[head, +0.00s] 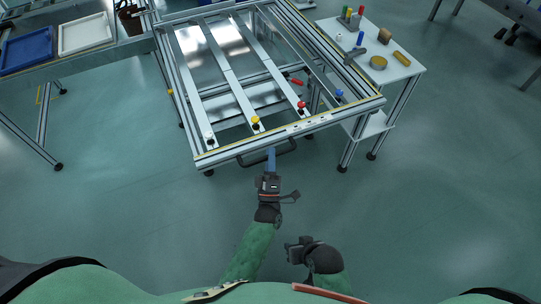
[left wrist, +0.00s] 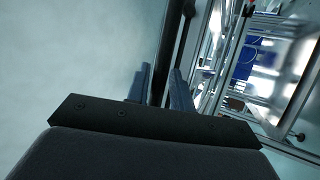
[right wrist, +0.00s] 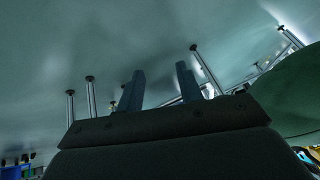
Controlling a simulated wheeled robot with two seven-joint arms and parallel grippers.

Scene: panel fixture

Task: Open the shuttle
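The shuttle appears to be the large aluminium frame (head: 330,122) at the top centre of the head view, with a dark bar handle (head: 250,162) along its near edge. My left gripper (head: 271,153) is at the middle of this handle. In the left wrist view the dark handle (left wrist: 168,60) runs between the left fingers (left wrist: 161,85), which sit close on both sides of it. Their contact faces are partly hidden. My right gripper (head: 290,252) is low in the head view, away from the frame. The right wrist view shows its fingers (right wrist: 160,85) apart and empty.
Light slats with white, yellow, red and blue knobs (head: 256,120) cross the frame. A small side table (head: 400,75) with coloured pegs and blocks stands at right. A bench at left carries a blue tray (head: 27,50) and a white tray (head: 85,34). Floor in front is clear.

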